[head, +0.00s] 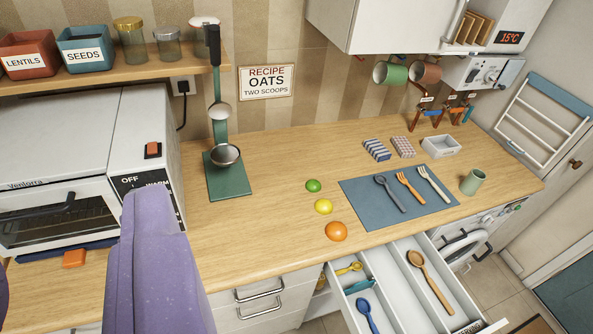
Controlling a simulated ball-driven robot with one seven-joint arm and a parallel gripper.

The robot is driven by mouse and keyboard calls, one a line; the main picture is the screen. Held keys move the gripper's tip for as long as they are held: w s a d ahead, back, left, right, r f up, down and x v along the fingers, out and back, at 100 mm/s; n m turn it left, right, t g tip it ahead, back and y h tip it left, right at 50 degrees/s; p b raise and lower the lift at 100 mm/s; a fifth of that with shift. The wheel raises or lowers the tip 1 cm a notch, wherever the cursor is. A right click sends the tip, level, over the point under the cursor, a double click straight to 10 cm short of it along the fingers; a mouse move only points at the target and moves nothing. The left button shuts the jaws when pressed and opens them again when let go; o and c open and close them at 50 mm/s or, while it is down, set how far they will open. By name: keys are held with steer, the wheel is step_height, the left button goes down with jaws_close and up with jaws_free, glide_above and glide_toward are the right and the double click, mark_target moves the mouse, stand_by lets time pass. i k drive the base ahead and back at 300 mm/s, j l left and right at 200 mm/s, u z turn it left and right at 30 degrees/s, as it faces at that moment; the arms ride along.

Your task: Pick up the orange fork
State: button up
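The orange fork (409,187) lies flat on a blue-grey mat (356,204) on the right part of the wooden counter. A grey spoon (390,193) lies to its left and a pale fork (434,184) to its right, both apart from it. My purple gripper (75,235) is at the lower left, in front of the toaster oven and far from the fork. One large purple finger shows, and a sliver of another at the left edge. They stand apart with nothing held between them.
A lime (313,185), a lemon (323,206) and an orange (336,231) lie left of the mat. An open drawer (394,290) with utensils juts out below it. A ladle stand (229,172), toaster oven (56,190) and green cup (472,182) stand on the counter. Mugs (390,73) hang above.

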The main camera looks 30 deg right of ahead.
mark_target(400, 176)
steer(key=l+u, duration=0.95)
steer(key=k+l+u, duration=0.2)
steer(key=l+u, duration=0.3)
steer(key=k+l, duration=0.2)
steer(key=l, duration=0.2)
steer(key=k+l, duration=0.15)
steer(key=l, duration=0.25)
steer(key=k+l, duration=0.2)
steer(key=l, duration=0.2)
steer(key=k+l, duration=0.2)
steer(key=l, duration=0.2)
steer(key=k+l, duration=0.2)
steer(key=l, duration=0.2)
steer(key=k+l, duration=0.15)
steer(key=l, duration=0.25)
steer(key=i+l, duration=0.1)
steer(key=l, duration=0.25)
steer(key=i+l, duration=0.1)
steer(key=l, duration=0.3)
